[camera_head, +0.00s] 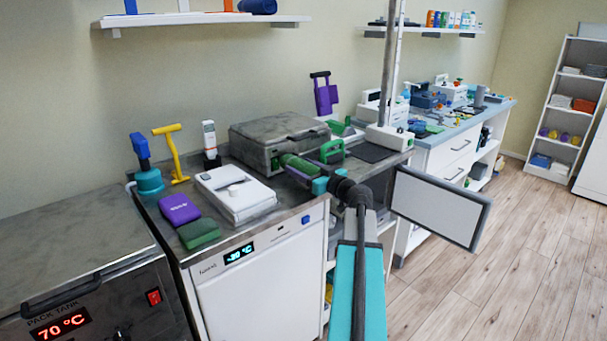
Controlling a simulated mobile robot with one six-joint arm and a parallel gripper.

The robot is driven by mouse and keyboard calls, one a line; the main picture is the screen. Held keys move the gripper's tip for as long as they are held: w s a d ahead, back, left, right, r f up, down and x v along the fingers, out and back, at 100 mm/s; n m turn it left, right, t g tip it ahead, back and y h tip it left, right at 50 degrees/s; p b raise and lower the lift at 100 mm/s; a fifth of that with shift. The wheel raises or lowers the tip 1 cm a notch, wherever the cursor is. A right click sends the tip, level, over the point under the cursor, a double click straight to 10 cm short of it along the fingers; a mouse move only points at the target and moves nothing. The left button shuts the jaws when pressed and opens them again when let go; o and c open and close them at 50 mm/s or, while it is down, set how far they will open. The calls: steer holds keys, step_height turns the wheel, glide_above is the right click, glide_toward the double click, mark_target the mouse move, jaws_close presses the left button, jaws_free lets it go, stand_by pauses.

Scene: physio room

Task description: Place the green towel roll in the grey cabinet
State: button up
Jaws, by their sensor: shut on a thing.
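A dark green roll (297,164), which looks like the towel roll, is in my gripper (313,180). My gripper is shut on it, with teal fingers at its near end. The roll is in front of a closed grey metal box (273,138), above the worktop; I cannot tell if it touches anything. A grey-framed door panel (436,206) stands open to the right of my arm. Shelves of an open unit (335,239) show behind my arm, mostly hidden. I cannot tell for sure which is the grey cabinet.
On the worktop, a purple pack (179,210), a green pack (199,234) and a white device (236,193) lie left of my arm. A green-handled item (332,151) is close behind the roll. A pack tank (85,285) stands at the left. Floor at right is clear.

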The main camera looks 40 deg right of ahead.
steer(key=shift+f, duration=1.1)
steer(key=shift+f, duration=0.15)
steer(key=o, duration=1.1)
steer(key=shift+s+r, duration=0.15)
steer(key=shift+r, duration=0.05)
steer(key=s+b, duration=0.1)
steer(key=s, duration=1)
steer(key=shift+s+a, duration=0.4)
steer(key=shift+a, duration=0.05)
